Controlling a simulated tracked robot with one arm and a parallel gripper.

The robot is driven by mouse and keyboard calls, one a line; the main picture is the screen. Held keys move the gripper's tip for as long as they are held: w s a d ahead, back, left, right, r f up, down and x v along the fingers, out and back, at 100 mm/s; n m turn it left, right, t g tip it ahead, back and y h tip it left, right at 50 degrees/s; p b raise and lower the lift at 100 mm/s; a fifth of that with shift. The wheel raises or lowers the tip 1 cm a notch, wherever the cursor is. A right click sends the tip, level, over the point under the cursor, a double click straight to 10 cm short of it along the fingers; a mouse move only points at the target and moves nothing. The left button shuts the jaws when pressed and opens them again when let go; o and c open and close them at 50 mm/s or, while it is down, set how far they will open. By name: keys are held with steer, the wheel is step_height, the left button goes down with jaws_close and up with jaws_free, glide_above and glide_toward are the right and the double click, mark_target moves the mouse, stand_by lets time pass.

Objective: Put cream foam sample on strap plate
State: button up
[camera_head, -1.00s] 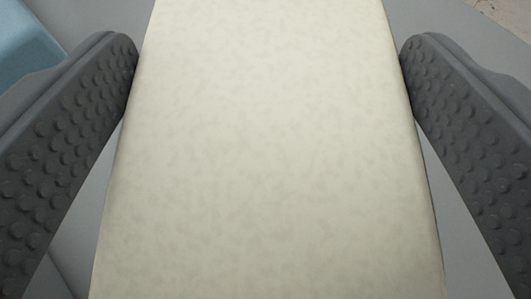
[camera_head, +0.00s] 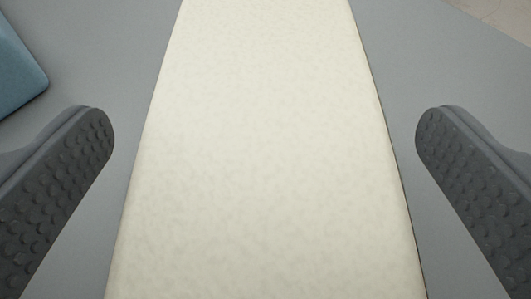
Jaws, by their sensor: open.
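The cream foam sample (camera_head: 265,160) is a long pale block running up the middle of the view, on a grey surface. Its near and far ends are cut off by the picture edges. My gripper (camera_head: 265,140) is open, with one dark studded finger on each side of the foam. A clear gap of grey shows between each finger and the foam, so neither touches it. I do not see a strap plate that I can make out.
A blue block (camera_head: 15,65) lies on the grey surface (camera_head: 450,70) at the upper left. Bare grey surface shows on both sides of the foam. A pale, speckled area (camera_head: 505,15) lies beyond the surface's edge at the upper right.

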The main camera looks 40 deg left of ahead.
steer(key=p+v, duration=0.1)
steer(key=v, duration=1.1)
steer(key=shift+w, duration=0.1)
steer(key=shift+r, duration=0.1)
